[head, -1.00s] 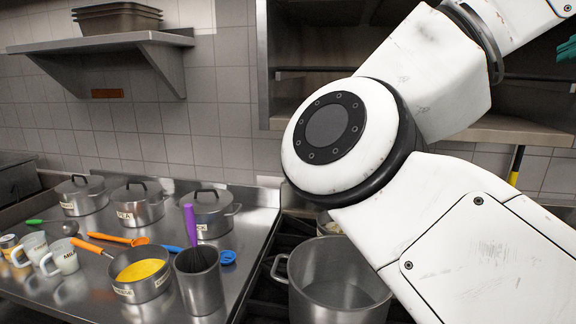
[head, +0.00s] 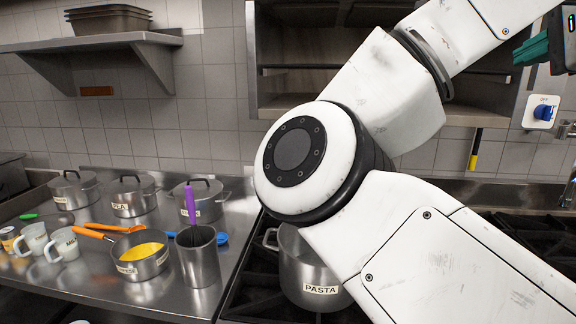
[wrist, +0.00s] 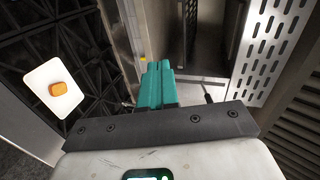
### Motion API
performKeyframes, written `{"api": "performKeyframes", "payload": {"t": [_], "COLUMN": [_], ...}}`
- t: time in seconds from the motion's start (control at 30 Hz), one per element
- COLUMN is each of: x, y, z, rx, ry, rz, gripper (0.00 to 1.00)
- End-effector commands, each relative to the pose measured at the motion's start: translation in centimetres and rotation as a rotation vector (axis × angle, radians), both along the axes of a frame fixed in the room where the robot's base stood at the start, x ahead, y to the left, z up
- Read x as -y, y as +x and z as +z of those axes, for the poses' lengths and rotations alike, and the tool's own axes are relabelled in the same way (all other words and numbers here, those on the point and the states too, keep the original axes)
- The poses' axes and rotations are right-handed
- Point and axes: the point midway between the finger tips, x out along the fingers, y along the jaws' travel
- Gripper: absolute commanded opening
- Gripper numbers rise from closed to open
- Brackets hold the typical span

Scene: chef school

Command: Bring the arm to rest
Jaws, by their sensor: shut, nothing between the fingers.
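My white arm crosses the right half of the head view, bent at its large round joint. My gripper shows at the upper right edge of the head view (head: 533,48), with teal fingers and a dark body partly cut off by the frame. In the wrist view my gripper (wrist: 158,84) has its teal fingers together, with nothing between them. It is up in the air, to the right of the open shelf unit, and touches nothing that I can see.
A steel counter (head: 120,290) at left holds lidded pots, mugs, an orange-handled saucepan (head: 143,258) and a steel cylinder (head: 197,265) with a purple-handled utensil. A pot labelled PASTA (head: 312,275) stands on the black stove. A blue-knobbed wall switch (head: 542,112) is below my gripper.

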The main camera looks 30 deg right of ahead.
Motion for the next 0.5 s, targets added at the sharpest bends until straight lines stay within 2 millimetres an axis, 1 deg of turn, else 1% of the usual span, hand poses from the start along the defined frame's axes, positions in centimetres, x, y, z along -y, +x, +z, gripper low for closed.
{"api": "performKeyframes", "payload": {"t": [0.27, 0.37, 0.5], "x": [-0.5, -0.8, -1.4], "y": [1.7, 2.5, 4.1], "z": [-1.5, -2.4, -4.3], "rx": [-0.073, -0.11, -0.181], "ry": [-0.099, -0.147, -0.236], "rz": [0.011, 0.02, 0.044], "gripper": [0.0, 0.0, 0.0]}}
